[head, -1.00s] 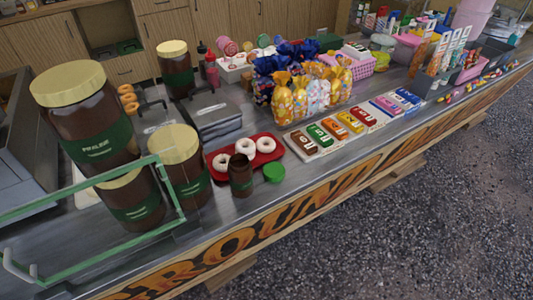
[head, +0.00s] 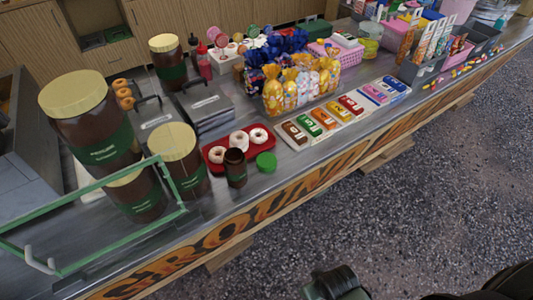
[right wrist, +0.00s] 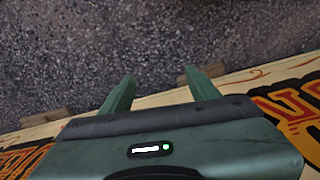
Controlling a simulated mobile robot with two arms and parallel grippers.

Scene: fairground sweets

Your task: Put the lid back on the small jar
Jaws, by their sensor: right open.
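The small jar (head: 235,168) is brown with a green label and stands upright and uncovered near the counter's front edge in the head view. Its green lid (head: 266,162) lies on the counter just to its right, apart from it. My right gripper (right wrist: 157,82) shows in the right wrist view with its two green fingers apart and nothing between them, over the ground and the counter's front board. Part of my right arm shows at the bottom of the head view, well away from the jar. My left gripper is not in view.
A red tray (head: 214,167) with white-iced donuts sits right behind the jar. Large brown jars with cream lids, such as this one (head: 175,145), and a green-framed glass guard (head: 110,232) stand to the left. A rack of coloured bars (head: 286,135) lies to the right.

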